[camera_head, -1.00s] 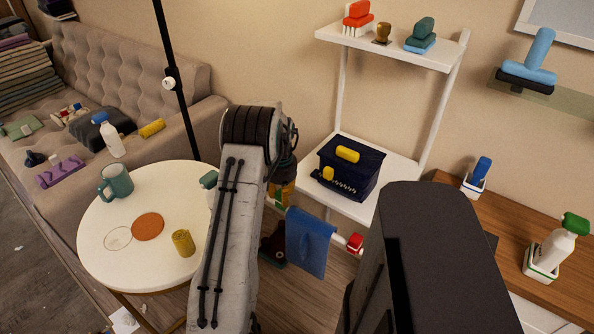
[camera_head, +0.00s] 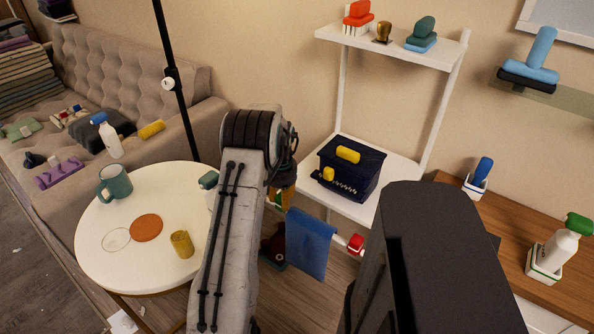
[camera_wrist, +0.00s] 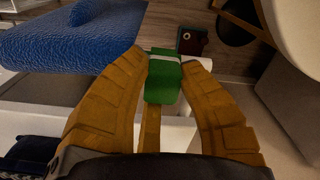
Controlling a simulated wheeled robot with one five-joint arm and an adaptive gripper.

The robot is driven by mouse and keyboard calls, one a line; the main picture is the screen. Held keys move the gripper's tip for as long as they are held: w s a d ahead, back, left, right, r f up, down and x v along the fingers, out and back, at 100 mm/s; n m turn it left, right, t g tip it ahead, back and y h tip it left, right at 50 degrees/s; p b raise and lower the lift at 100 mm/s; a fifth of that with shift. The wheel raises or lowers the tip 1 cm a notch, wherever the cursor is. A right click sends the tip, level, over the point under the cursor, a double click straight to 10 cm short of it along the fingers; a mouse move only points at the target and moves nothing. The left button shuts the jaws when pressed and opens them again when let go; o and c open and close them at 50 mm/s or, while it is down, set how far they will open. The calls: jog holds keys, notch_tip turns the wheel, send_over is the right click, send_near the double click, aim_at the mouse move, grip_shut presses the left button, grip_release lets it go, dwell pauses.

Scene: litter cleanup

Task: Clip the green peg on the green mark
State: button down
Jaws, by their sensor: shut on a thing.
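In the wrist view my gripper (camera_wrist: 165,68) has its yellow fingers closed on the green peg (camera_wrist: 162,84), which has a pale stripe near its far end. The peg is over or beside the white rail (camera_wrist: 200,66); I cannot tell if it touches it. The blue cloth (camera_wrist: 65,42) hangs on the rail to the left of the peg, and it also shows in the head view (camera_head: 309,245). I cannot make out the green mark in either view.
A red peg (camera_head: 355,243) sits on the rail, right of the cloth. A white shelf (camera_head: 395,188) holds a dark blue box (camera_head: 340,180). A round white table (camera_head: 105,270) with a mug (camera_head: 115,184) stands left. A dark reddish object (camera_wrist: 192,41) lies below, beyond the peg.

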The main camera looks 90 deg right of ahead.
jog(key=shift+f+b, duration=0.3)
jog(key=shift+f, duration=0.15)
jog(key=c, duration=0.8)
grip_release()
jog(key=shift+c, duration=0.7)
jog(key=shift+r, duration=0.2)
jog(key=shift+r+p, duration=1.9)
jog(key=shift+r, duration=1)
notch_tip(320, 180, up, 12)
